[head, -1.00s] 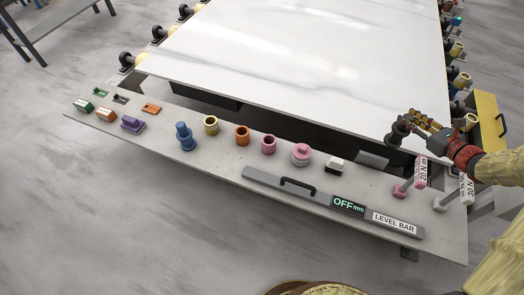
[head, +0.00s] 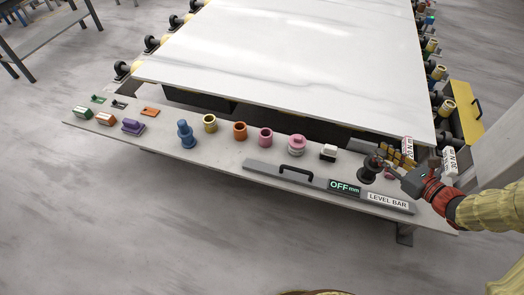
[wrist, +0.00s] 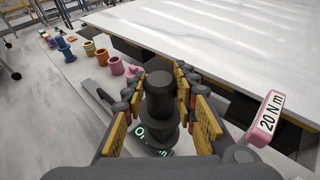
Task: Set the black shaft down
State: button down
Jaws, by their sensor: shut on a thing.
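The black shaft (head: 368,168) is a dark stepped piece with a wide flange, and it is roughly upright. My gripper (head: 386,159) is shut on it from the right, over the right part of the grey shelf (head: 222,158). In the wrist view the shaft (wrist: 160,100) stands between the yellow-padded fingers of my gripper (wrist: 161,82). The shaft is just behind the level bar's OFF display (head: 345,187). I cannot tell whether its base touches the shelf.
Torque tools, one labelled 20 N m (wrist: 269,117), stand close to my gripper's right. The white slab (head: 290,70) lies behind.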

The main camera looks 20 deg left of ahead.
jog(key=shift+s+a+f, duration=0.25)
jog(key=shift+s, duration=0.35)
jog(key=shift+s+r, duration=0.1)
jog(key=w+f+b, duration=0.7)
jog(key=w+f, duration=0.6)
jog(key=w, duration=0.1)
jog(key=shift+w+n, duration=0.2)
jog(key=shift+n, duration=0.1)
jog(key=shift+f, duration=0.1)
jog(key=shift+f, duration=0.15)
jog(key=c, duration=1.7)
grip_release()
